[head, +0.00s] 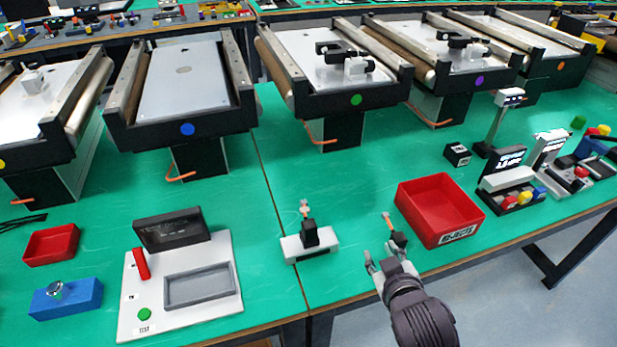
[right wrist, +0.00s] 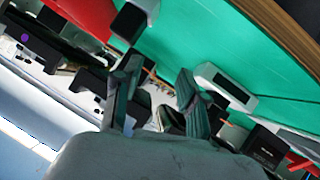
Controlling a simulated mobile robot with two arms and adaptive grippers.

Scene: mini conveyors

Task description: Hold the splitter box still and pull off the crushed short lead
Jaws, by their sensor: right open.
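A small black box (head: 310,234) stands upright on a white base (head: 294,248) at mid-table, with a short light and orange piece (head: 305,209) sticking up from it. I cannot tell for sure that this is the splitter box and its lead. A second small black block (head: 399,239) with an orange-tipped piece (head: 388,220) is just beyond my right gripper (head: 386,262). My right gripper is open, its fingers apart in the right wrist view (right wrist: 158,98), with no thing visibly gripped. The white base also shows there (right wrist: 215,75). My left gripper is out of view.
A red rejects bin (head: 440,205) stands right of the gripper. A white test panel (head: 190,305) with a grey tray lies left, beside a blue block (head: 65,299) and a red tray (head: 50,244). Conveyors (head: 187,85) line the back. Green table between is clear.

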